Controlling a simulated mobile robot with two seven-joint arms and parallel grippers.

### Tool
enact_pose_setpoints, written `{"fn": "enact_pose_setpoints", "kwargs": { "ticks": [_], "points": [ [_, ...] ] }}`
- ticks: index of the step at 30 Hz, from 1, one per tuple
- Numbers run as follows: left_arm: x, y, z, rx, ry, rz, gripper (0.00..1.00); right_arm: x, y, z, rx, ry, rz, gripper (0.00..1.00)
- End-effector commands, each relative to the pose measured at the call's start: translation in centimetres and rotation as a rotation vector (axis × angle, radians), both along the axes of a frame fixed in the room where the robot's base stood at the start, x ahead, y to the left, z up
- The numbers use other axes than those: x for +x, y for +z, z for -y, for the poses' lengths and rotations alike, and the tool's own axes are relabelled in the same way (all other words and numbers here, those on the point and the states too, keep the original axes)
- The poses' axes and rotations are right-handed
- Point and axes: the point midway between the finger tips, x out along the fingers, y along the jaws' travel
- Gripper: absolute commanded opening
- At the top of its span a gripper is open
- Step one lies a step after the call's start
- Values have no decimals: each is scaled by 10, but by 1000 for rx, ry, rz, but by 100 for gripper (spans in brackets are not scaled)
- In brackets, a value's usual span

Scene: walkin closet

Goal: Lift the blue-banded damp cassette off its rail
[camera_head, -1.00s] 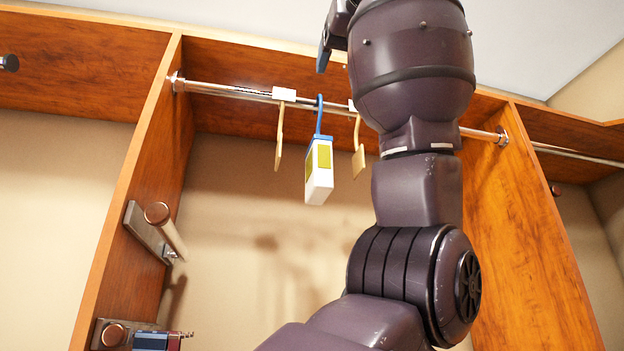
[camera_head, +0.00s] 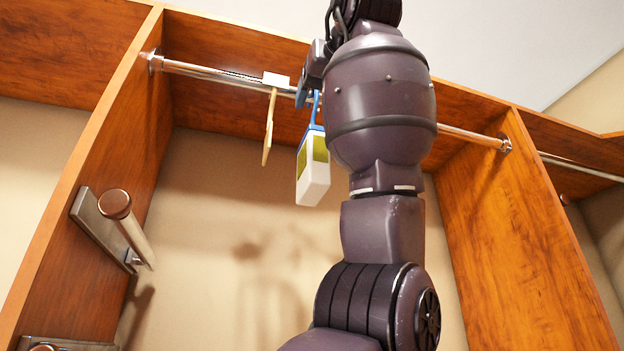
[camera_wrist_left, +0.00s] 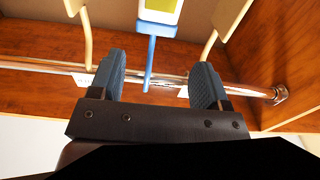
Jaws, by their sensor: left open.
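The blue-banded damp cassette (camera_head: 313,172) is a white box with an olive panel and a blue band at its top. It hangs by a blue hook from the metal rail (camera_head: 208,73). In the left wrist view the cassette (camera_wrist_left: 160,14) is at the top, its blue hook (camera_wrist_left: 150,62) crossing the rail (camera_wrist_left: 50,65). My left gripper (camera_wrist_left: 157,80) is open, with one blue finger on each side of the hook. In the head view my left gripper (camera_head: 308,80) is partly hidden by my arm. My right gripper is out of view.
A cream hanger-like strip (camera_head: 269,127) hangs from the rail left of the cassette; the left wrist view shows strips (camera_wrist_left: 86,38) on both sides. Wooden side panels (camera_head: 100,190) bound the bay. A peg (camera_head: 126,225) juts from the left panel. The space below the cassette is clear.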

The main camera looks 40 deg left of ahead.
Motion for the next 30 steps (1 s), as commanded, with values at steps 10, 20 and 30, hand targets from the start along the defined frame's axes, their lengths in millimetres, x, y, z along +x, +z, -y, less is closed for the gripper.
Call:
{"fn": "enact_pose_setpoints", "kwargs": {
  "ticks": [10, 20, 30],
  "points": [
    [16, 0, -28, 0, 0, 0, 70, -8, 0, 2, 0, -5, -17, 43],
    [40, -1, -61, -2, 2, 0, 70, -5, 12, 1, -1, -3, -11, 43],
    [43, -2, -66, 0, 0, 0, 64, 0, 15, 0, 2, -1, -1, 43]
  ]
}}
